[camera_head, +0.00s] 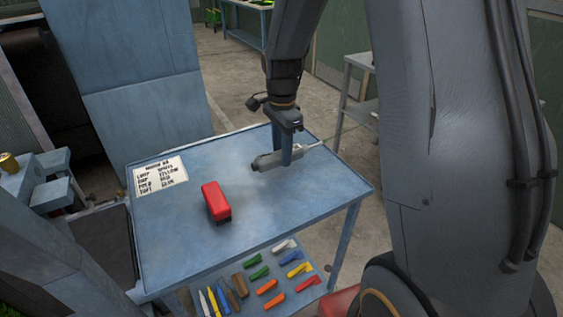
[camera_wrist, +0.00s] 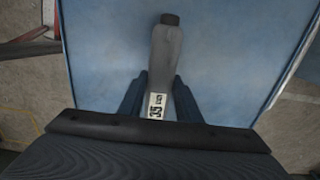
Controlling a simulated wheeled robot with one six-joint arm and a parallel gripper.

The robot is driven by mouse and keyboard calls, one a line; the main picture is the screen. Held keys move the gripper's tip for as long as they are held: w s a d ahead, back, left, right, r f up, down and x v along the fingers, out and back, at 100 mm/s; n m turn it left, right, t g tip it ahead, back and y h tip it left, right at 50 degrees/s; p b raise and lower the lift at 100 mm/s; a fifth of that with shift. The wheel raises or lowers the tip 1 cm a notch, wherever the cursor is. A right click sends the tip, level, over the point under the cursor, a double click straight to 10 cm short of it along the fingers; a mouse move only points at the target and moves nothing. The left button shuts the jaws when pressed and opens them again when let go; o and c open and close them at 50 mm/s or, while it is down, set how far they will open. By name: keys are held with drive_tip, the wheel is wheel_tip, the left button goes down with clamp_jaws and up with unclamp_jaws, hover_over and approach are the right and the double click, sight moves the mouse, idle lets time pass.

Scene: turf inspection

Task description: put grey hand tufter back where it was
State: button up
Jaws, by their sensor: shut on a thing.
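The grey hand tufter (camera_head: 266,161) is a slim grey tool with a thin pale tip pointing right in the head view. My gripper (camera_head: 287,157) is shut on it, over the right part of the blue table (camera_head: 180,246). In the wrist view the tufter (camera_wrist: 166,62) lies between the two dark blue fingers (camera_wrist: 161,98), with a dark end cap and a white label near the jaws. I cannot tell whether it touches the tabletop. Part of it is hidden behind my gripper.
A red block-like tool (camera_head: 215,202) stands on the table, left of the tufter. A printed sheet (camera_head: 158,175) lies at the back left. A lower shelf holds several coloured tools (camera_head: 267,287). A grey side stand (camera_head: 357,62) is behind. The table's middle is clear.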

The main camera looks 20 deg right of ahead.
drive_tip(key=shift+f+p, duration=0.5)
drive_tip(key=shift+f, duration=1.6)
drive_tip(key=o, duration=1.3)
drive_tip(key=shift+c, duration=0.2)
